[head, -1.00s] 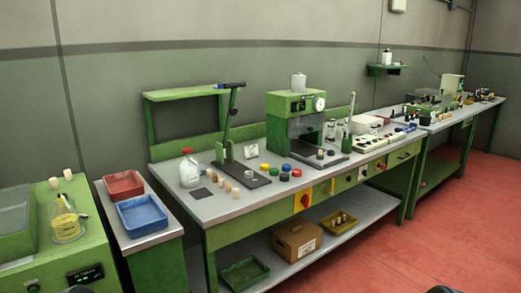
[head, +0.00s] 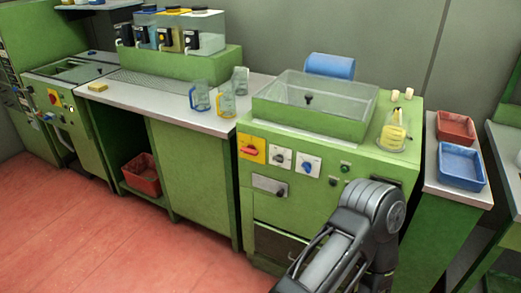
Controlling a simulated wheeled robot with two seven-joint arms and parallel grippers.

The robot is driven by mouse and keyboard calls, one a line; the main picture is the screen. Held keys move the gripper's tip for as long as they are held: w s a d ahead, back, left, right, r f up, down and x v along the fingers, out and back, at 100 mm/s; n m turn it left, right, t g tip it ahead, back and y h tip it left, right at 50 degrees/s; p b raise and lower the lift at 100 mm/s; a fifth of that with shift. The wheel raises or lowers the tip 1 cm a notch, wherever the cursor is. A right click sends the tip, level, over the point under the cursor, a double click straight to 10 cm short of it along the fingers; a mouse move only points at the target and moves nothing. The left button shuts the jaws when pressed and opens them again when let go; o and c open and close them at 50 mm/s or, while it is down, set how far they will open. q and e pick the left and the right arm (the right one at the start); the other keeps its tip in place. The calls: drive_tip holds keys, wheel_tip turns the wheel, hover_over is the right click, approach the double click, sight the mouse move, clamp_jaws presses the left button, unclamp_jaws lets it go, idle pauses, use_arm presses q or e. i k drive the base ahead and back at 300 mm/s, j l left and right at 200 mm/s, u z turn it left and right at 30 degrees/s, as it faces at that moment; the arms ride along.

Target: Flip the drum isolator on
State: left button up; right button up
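A red rotary isolator handle on a yellow plate (head: 252,150) sits at the upper left of the front panel of a green machine (head: 330,135). I take it for the drum isolator, but no label is readable. The red handle looks about level. The machine has a clear-sided trough (head: 315,98) on top and a blue cylinder (head: 330,66) behind it. One of my grey arms reaches up in front of the machine's lower right, below and right of the isolator. Neither gripper shows.
Beside the isolator are a switch on a white plate (head: 280,158) and a blue knob (head: 311,165). A glass flask (head: 393,132) stands on the machine's right. Blue tray (head: 461,167) and red tray (head: 456,128) lie further right. Glass jugs (head: 200,97) stand left. The red floor (head: 110,245) ahead is clear.

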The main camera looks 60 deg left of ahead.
sight(250, 149)
drive_tip(key=k+u, duration=0.1)
drive_tip(key=u, duration=2.1)
